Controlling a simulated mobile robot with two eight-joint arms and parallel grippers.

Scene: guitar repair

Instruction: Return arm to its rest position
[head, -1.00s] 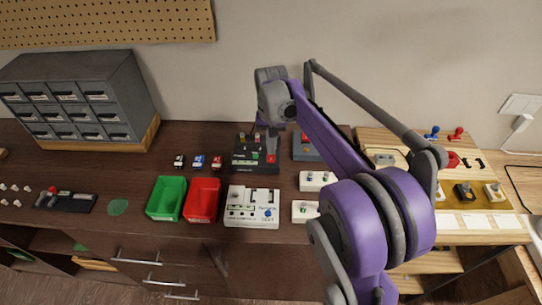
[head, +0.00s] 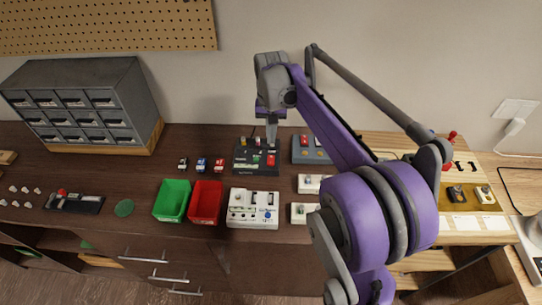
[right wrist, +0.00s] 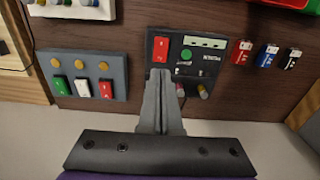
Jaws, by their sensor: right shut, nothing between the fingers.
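My right gripper (head: 271,142) is shut and empty, pointing down at the back part of a dark device panel (head: 242,166). In the right wrist view the closed fingers (right wrist: 160,75) overlap the panel (right wrist: 206,72) beside its red switch (right wrist: 162,50); I cannot tell whether they touch it. The panel also has a green button and small knobs. My purple and grey right arm crosses the right half of the head view and hides part of the bench. My left gripper is not in view.
A green bin (head: 171,201) and a red bin (head: 206,202) stand at the bench front, beside a white device (head: 252,208). A blue-grey switch box (head: 308,150) is right of the panel. A grey drawer cabinet (head: 85,105) stands at the back left.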

